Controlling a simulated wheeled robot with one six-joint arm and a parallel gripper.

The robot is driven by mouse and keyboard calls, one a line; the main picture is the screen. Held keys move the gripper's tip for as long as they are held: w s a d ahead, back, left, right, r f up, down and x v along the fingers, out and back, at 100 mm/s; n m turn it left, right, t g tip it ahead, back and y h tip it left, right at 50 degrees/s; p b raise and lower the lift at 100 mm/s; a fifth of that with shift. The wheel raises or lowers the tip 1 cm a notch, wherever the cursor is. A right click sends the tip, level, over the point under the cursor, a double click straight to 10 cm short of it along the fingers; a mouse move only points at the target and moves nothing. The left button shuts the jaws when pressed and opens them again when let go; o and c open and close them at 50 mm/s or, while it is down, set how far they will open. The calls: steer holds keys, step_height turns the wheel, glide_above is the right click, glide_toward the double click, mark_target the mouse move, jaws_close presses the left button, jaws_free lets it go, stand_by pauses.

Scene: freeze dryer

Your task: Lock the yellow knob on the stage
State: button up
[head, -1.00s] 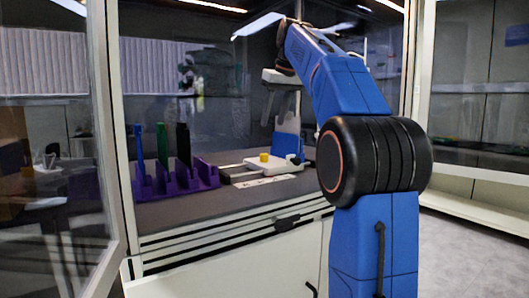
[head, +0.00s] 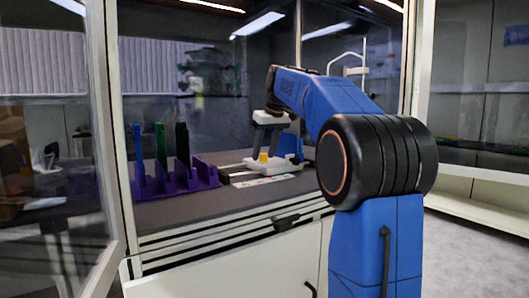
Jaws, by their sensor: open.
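The yellow knob (head: 263,157) stands on the white stage (head: 252,164) on the grey bench inside the cabinet. My gripper (head: 265,148) hangs from the end of my blue arm, pointing down just above and around the knob's height. Its white body shows, with the fingers small and partly lost against the dark background. It is open. I cannot tell whether the fingers touch the knob or are on both sides of it.
A purple rack (head: 172,182) with blue, green and black upright pieces stands left of the stage. A white stand (head: 349,68) rises behind my arm. The glass door (head: 105,130) is open at left. Bare bench (head: 165,212) lies in front of the rack.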

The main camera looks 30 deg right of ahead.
steer(key=c, duration=1)
steer(key=shift+c, duration=0.2)
steer(key=shift+m, duration=0.4)
steer(key=m+h, duration=0.1)
steer(key=m, duration=0.2)
steer(key=shift+a, duration=0.2)
steer(key=m+h, duration=0.1)
steer(key=m, duration=0.2)
steer(key=shift+w+a+m+g+h, duration=0.1)
steer(key=shift+m+g+h, duration=0.2)
steer(key=shift+g+h, duration=0.1)
steer(key=m+g+h, duration=0.1)
steer(key=m, duration=0.3)
steer(key=shift+w+a, duration=0.1)
steer(key=shift+w+m+g+h, duration=0.15)
steer(key=shift+m+g, duration=0.25)
steer(key=shift+m, duration=0.7)
steer(key=shift+s+m+g+h, duration=0.1)
steer(key=shift+m+g+h, duration=0.25)
steer(key=shift+m, duration=0.75)
